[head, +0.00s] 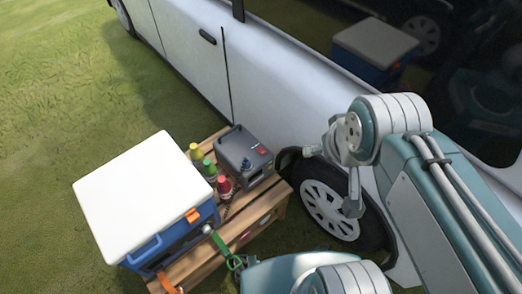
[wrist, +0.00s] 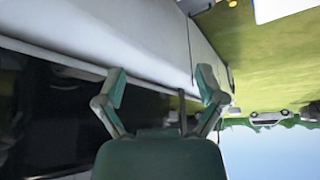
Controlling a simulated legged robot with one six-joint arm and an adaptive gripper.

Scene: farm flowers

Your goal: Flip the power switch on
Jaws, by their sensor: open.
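A grey power box (head: 244,155) with a carry handle stands on a low wooden slatted table. A small red switch (head: 261,151) shows on its front face; I cannot tell its position. A dark blue knob or plug sits beside the switch. My gripper (wrist: 161,75) is open and empty in the wrist view, its two fingers spread apart. In the head view my arm end is right of the power box, in front of the car's wheel, and apart from the box. The wrist view does not show the power box.
A blue cooler (head: 185,229) with a white lid (head: 143,198) stands left on the wooden table (head: 265,205). Yellow, green and red bottles (head: 210,170) stand between cooler and box. A white car (head: 185,45) closes off the back and right. Grass (head: 60,110) lies open at left.

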